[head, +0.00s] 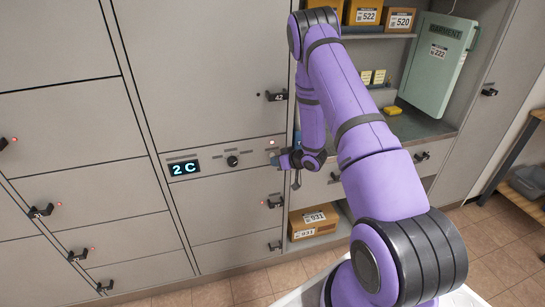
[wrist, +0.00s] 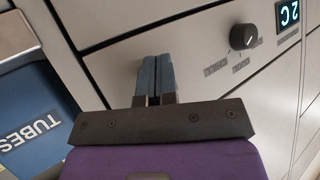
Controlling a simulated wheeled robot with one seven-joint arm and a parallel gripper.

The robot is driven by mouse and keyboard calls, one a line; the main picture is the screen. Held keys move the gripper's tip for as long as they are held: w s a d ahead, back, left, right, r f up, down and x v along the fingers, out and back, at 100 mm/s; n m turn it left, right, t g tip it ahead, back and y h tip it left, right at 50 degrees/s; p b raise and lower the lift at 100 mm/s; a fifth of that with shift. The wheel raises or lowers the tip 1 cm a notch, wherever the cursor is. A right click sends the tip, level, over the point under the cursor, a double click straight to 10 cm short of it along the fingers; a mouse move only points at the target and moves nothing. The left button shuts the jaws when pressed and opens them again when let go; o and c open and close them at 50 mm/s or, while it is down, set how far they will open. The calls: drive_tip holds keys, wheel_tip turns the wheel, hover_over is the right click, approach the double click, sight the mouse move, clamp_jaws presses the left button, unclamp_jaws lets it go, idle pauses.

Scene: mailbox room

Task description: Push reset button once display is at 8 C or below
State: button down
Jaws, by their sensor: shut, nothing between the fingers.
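The display (head: 184,168) on the grey locker panel reads 2 C in the head view; it also shows at the upper right of the wrist view (wrist: 288,13). A round black knob (head: 232,160) sits to its right in the head view, and shows in the wrist view (wrist: 243,37). My gripper (head: 279,159) is at the right end of this panel strip, its fingers shut and empty. In the wrist view my closed blue-grey fingertips (wrist: 155,75) point at the panel. The reset button is not visible; the fingers may hide it. I cannot tell whether they touch the panel.
A blue box marked TUBES (wrist: 35,120) is close at the left of the wrist view. In the head view, open shelves at the right hold a green GARMENT case (head: 435,65) and cardboard boxes (head: 314,221). Locker handles (head: 277,96) stick out near my arm.

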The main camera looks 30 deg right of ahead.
drive_tip(key=shift+w+d, duration=0.1)
drive_tip(key=shift+w, duration=0.3)
idle(0.6)
drive_tip(key=shift+s, duration=0.1)
drive_tip(key=shift+s+a, duration=0.2)
drive_tip(key=shift+s, duration=0.5)
drive_tip(key=shift+s+a, duration=0.25)
drive_tip(key=shift+s, duration=0.55)
drive_tip(key=shift+s+a, duration=0.2)
drive_tip(key=shift+s, duration=0.6)
drive_tip(key=shift+s+a, duration=0.25)
drive_tip(key=shift+s, duration=0.55)
